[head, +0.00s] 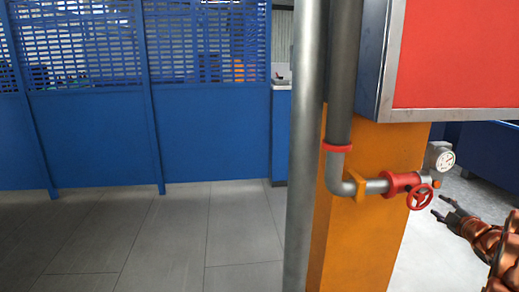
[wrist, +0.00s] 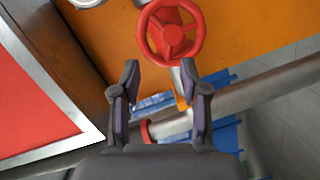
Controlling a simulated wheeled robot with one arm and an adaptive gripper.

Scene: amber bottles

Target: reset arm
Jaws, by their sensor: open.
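My gripper (head: 440,207) is at the right of the head view, at the end of my copper-coloured arm. It is open, and nothing shows between its fingers. In the wrist view, the gripper's dark fingers (wrist: 160,82) stand apart below a red valve wheel (wrist: 171,32). In the head view the same red wheel (head: 419,197) sits just left of the fingertips, on a grey pipe. I cannot tell whether the fingertips touch the wheel; they look apart from it. No amber bottles are in view.
An orange pillar (head: 362,240) carries the pipe, a round gauge (head: 440,158) and a red panel (head: 460,55) in a metal frame. A vertical grey pipe (head: 304,150) stands beside it. A blue partition (head: 90,140) closes the back left. Grey floor (head: 160,240) is clear at left.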

